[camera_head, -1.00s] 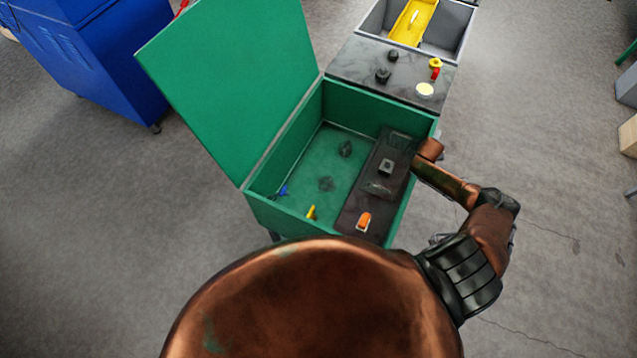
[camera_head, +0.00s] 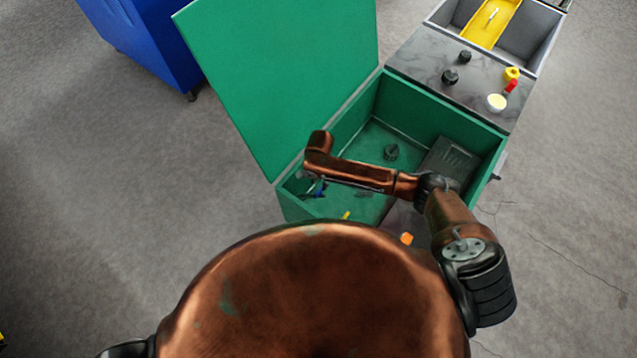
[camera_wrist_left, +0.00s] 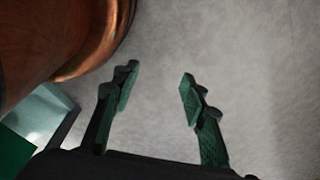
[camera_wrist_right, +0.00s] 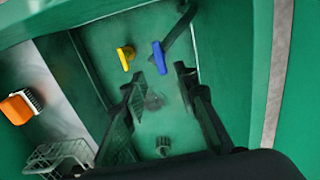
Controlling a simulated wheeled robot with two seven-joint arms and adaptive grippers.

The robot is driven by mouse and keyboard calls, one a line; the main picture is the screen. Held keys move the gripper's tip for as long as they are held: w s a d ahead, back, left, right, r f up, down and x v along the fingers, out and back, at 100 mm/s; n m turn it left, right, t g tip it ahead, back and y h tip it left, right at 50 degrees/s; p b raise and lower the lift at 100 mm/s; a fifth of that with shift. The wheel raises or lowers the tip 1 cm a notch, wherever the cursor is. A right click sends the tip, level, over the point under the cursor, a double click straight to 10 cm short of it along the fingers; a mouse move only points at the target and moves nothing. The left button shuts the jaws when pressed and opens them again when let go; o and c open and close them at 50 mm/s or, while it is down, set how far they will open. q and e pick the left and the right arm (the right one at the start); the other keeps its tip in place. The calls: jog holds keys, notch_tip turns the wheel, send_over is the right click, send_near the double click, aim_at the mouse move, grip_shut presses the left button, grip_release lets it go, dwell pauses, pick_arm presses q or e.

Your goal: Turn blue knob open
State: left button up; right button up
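The blue knob (camera_wrist_right: 159,57) shows in the right wrist view as a blue bar on the green box's inner surface. In the head view a bit of blue (camera_head: 321,184) shows beneath my right arm's end. My right gripper (camera_wrist_right: 159,75) is open, its two fingers apart and pointing toward the blue knob, which appears just beyond and between the fingertips. Nothing is between the fingers; contact cannot be seen. In the head view my right arm reaches left over the open green box (camera_head: 440,100). My left gripper (camera_wrist_left: 160,76) is open and empty over bare floor.
A yellow knob (camera_wrist_right: 125,57) sits left of the blue one. An orange switch (camera_wrist_right: 18,107) and a wire guard (camera_wrist_right: 58,158) are on the side panel. The raised green lid (camera_head: 285,80) stands at the left. A panel with knobs (camera_head: 425,62) lies behind the box.

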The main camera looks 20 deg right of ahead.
aim_at(319, 191)
jog(key=shift+a+f, duration=0.2)
jog(key=shift+a, duration=0.15)
notch_tip(319, 191, down, 2)
jog(key=shift+d+f, duration=0.15)
jog(key=shift+f, duration=0.1)
notch_tip(319, 191, down, 3)
jog(key=shift+d+f+b, duration=0.15)
jog(key=shift+f+b, duration=0.05)
jog(key=shift+b, duration=0.2)
jog(key=shift+f, duration=0.55)
pick_arm(q)
jog(key=shift+s+a+f, duration=0.1)
jog(key=shift+s+f, duration=0.2)
jog(key=shift+s, duration=0.3)
jog(key=shift+s+f, duration=0.25)
jog(key=shift+s, duration=0.35)
pick_arm(e)
grip_shut()
